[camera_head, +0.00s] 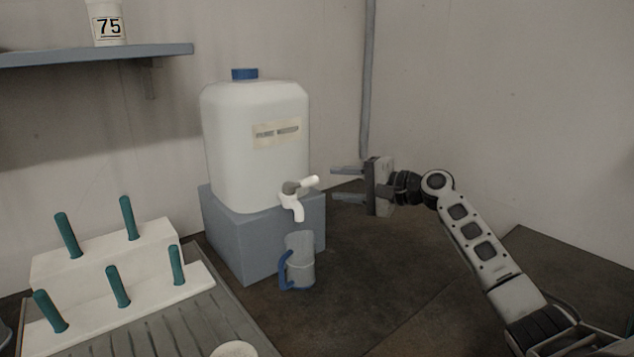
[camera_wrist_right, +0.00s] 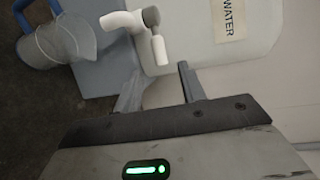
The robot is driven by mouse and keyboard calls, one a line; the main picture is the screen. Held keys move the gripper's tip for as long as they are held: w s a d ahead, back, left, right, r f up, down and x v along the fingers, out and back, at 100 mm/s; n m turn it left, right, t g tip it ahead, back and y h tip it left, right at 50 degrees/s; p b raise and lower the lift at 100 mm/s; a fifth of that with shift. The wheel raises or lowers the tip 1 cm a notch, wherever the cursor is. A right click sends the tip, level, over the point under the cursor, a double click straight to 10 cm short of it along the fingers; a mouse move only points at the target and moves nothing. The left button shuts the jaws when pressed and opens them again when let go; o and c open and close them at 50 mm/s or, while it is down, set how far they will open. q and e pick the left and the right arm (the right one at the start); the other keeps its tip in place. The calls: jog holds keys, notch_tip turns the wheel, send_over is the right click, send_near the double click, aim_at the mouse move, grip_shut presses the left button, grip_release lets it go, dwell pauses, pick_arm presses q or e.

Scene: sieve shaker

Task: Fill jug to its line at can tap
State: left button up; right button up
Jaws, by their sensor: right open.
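The white water can (camera_head: 245,150) with a blue cap stands on a grey block (camera_head: 240,240). Its white tap (camera_head: 297,207) sticks out low at the front, with a lever (camera_head: 304,184) pointing right. The jug (camera_head: 301,258), grey and translucent with a blue handle, stands upright below the tap; its fill level cannot be made out. My right gripper (camera_head: 342,184) is open and empty, just right of the lever and apart from it. In the right wrist view the fingers (camera_wrist_right: 158,88) point towards the can, with the lever (camera_wrist_right: 122,22) and jug (camera_wrist_right: 60,42) beyond. My left gripper is out of view.
A shelf (camera_head: 100,54) holding a white container marked 75 (camera_head: 105,25) is above. The dark bench right of the jug is clear.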

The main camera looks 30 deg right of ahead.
aim_at(315, 182)
jog(key=x, duration=0.6)
jog(key=shift+w+a+f+b, duration=0.1)
jog(key=shift+w+a+b, duration=0.05)
jog(key=shift+w+b, duration=0.25)
jog(key=shift+s, duration=0.1)
grip_shut()
jog(key=shift+a, duration=0.1)
